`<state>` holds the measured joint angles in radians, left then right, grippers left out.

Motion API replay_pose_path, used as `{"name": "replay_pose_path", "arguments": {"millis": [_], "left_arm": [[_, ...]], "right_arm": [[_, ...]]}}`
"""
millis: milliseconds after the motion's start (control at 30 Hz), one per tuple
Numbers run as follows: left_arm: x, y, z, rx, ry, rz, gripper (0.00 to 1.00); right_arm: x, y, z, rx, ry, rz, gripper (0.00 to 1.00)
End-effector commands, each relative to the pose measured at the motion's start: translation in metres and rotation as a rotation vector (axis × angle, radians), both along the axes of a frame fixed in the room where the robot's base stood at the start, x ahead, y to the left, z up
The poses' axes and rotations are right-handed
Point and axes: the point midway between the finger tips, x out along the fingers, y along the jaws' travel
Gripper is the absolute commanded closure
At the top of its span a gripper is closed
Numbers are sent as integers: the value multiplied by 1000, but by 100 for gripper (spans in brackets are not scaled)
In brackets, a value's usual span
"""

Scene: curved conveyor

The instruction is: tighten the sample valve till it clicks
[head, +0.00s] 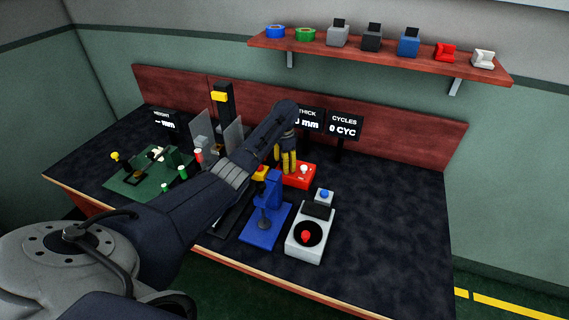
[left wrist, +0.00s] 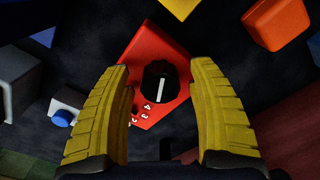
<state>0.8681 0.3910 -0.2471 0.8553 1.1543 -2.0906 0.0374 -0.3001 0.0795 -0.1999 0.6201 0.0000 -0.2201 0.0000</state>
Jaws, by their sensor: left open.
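A red box (left wrist: 150,52) with a round black knob (left wrist: 160,82) lies between and beyond my fingers in the left wrist view. The knob has a white pointer line and white numbers beside it. I take this knob for the sample valve, though no name on it can be read. My left gripper (left wrist: 160,70) is open, with one yellow finger on each side of the knob and a gap to it. In the head view the left gripper (head: 288,168) points down at the red box (head: 300,178) and partly hides it. My right gripper is not in view.
A blue stand (head: 265,220) and a white box with a red knob (head: 309,242) stand in front of the red box. A green board (head: 145,175) is at the left. Display signs (head: 345,127) stand behind. The table's right side (head: 400,220) is clear.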

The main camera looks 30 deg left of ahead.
Motion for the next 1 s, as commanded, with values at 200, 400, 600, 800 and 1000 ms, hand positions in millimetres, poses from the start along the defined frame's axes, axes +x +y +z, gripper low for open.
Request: {"name": "replay_pose_path", "arguments": {"millis": [200, 400, 600, 800, 1000], "left_arm": [[1, 0, 6, 0, -1, -1, 41], [1, 0, 32, 0, -5, -1, 41], [1, 0, 68, -1, -4, -1, 41], [1, 0, 96, -1, -3, 0, 41], [0, 0, 113, -1, 0, 0, 41]], "right_arm": [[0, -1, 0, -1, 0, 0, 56], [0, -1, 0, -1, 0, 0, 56], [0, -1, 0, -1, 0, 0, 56], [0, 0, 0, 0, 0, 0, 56], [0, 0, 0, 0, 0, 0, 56]]}}
